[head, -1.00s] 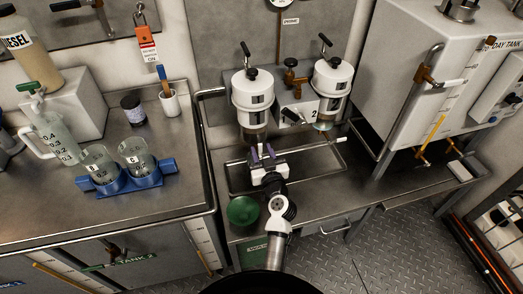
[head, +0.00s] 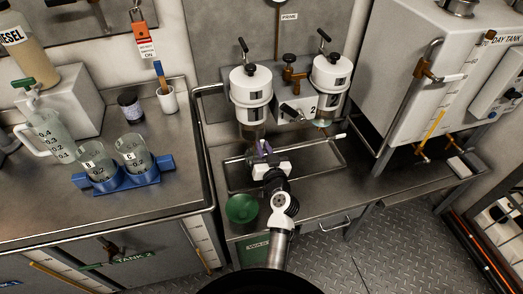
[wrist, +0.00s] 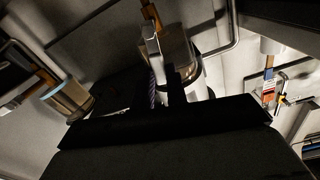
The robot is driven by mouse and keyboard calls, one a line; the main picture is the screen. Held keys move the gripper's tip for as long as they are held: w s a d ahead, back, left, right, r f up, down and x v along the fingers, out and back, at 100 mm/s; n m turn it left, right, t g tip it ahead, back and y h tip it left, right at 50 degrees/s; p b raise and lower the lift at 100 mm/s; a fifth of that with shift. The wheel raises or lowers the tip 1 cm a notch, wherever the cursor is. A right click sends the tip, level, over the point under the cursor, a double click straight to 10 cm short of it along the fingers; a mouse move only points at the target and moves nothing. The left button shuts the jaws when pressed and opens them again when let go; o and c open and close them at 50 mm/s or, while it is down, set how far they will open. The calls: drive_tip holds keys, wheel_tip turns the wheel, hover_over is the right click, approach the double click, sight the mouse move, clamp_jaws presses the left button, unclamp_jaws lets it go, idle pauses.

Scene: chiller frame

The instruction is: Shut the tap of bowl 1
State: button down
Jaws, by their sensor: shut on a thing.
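Two white filter housings with clear bowls stand on the back wall. The left one (head: 250,92) has its clear bowl (head: 253,131) right behind my gripper; I take it as bowl 1, though its number is not readable. The right one (head: 331,75) sits beside a "2" mark. My gripper (head: 262,148) is below and in front of the left bowl. In the wrist view, its dark fingers (wrist: 166,85) are shut on a pale tap lever (wrist: 152,45) beside the clear bowl (wrist: 181,50). The fingers hide the lever's end.
A shallow metal tray (head: 318,160) lies under the bowls. A green round container (head: 242,208) stands at the bench front, left of my arm. A blue rack (head: 125,178) with two beakers is on the left bench. A white tank (head: 405,70) is at right.

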drive_tip(key=w+d+f+m+b, duration=0.1)
drive_tip(key=d+f+m+b, duration=0.2)
drive_tip(key=m, duration=1.3)
drive_tip(key=shift+d+f, duration=0.4)
drive_tip(key=shift+f, duration=0.55)
drive_tip(key=shift+f+m, duration=0.2)
drive_tip(key=shift+m, duration=0.2)
drive_tip(key=c, duration=1.4)
unclamp_jaws()
drive_tip(key=shift+f, duration=0.1)
drive_tip(key=shift+s, duration=0.1)
